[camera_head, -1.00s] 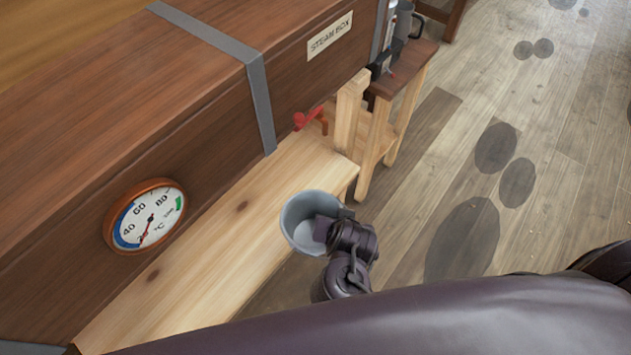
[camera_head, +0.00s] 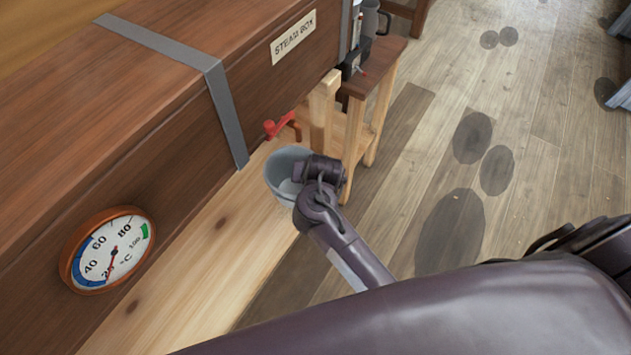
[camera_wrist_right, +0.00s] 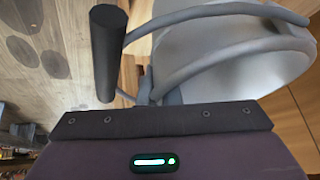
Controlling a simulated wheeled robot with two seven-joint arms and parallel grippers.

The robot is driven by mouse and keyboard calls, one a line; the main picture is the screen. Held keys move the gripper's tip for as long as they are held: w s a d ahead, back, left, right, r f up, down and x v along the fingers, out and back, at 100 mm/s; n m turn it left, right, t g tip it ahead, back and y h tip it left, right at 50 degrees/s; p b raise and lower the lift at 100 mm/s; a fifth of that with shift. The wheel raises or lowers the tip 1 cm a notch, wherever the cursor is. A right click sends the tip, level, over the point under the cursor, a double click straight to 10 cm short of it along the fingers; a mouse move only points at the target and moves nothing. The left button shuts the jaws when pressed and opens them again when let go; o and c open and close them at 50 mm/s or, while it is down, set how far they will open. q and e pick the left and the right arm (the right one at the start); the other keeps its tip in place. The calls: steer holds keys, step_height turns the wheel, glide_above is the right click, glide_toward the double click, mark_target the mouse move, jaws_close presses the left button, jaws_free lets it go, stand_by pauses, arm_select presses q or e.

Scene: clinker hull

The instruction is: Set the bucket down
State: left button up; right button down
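The grey bucket (camera_head: 284,172) is at the bench's far end, just below the red valve handle (camera_head: 280,127). My right gripper (camera_head: 306,174) is at the bucket's right side and moves with it. In the right wrist view the bucket (camera_wrist_right: 235,60) fills the upper right, with a curved bail and a dark cylindrical grip (camera_wrist_right: 108,52). The fingertips are hidden, so the exact hold does not show. I cannot tell whether the bucket's base touches the pale wooden bench (camera_head: 205,255). My left gripper is not in view.
The brown steam box (camera_head: 150,130) with a dial gauge (camera_head: 108,250) stands along the left. A small wooden stand (camera_head: 372,105) with a dark jug-like item is just beyond the bucket. The plank floor to the right is open, with dark patches.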

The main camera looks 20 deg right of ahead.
mark_target(301, 185)
steer(key=shift+w+f, duration=0.15)
steer(key=shift+w, duration=0.05)
step_height(301, 185, down, 3)
steer(key=shift+b, duration=0.5)
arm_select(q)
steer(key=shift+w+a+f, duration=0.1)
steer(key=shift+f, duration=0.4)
arm_select(e)
steer(key=shift+f, duration=0.1)
steer(key=c, duration=1.6)
jaws_free()
steer(key=shift+s, duration=0.1)
